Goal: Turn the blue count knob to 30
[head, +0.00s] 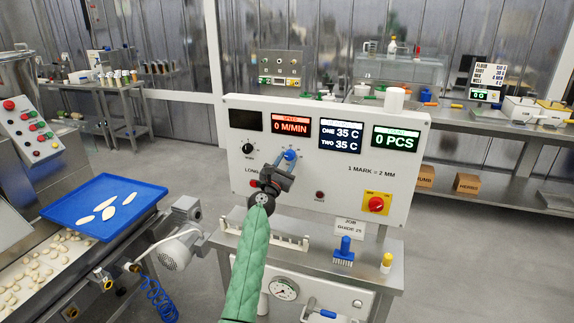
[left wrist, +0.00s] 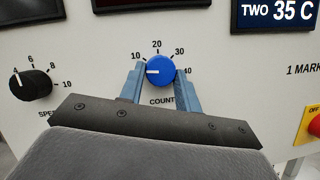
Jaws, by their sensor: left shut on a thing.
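The blue count knob (left wrist: 161,70) sits on the white panel, with marks 10, 20, 30 and 40 around it in the left wrist view. Its white pointer line points left, below the 10 mark. The 30 mark (left wrist: 179,52) is at the knob's upper right. My left gripper (left wrist: 158,88) has its two blue fingers on either side of the knob and is shut on it. In the head view the knob (head: 290,155) shows just above my left gripper (head: 283,165). My right gripper is not in view.
A black speed knob (left wrist: 31,84) is left of the count knob, pointer near 4. A red-on-yellow switch (head: 376,204) is at the panel's lower right. The displays (head: 291,124) read 0 M/MIN, 35 C twice and 0 PCS (head: 395,138). A blue tray (head: 103,193) stands left.

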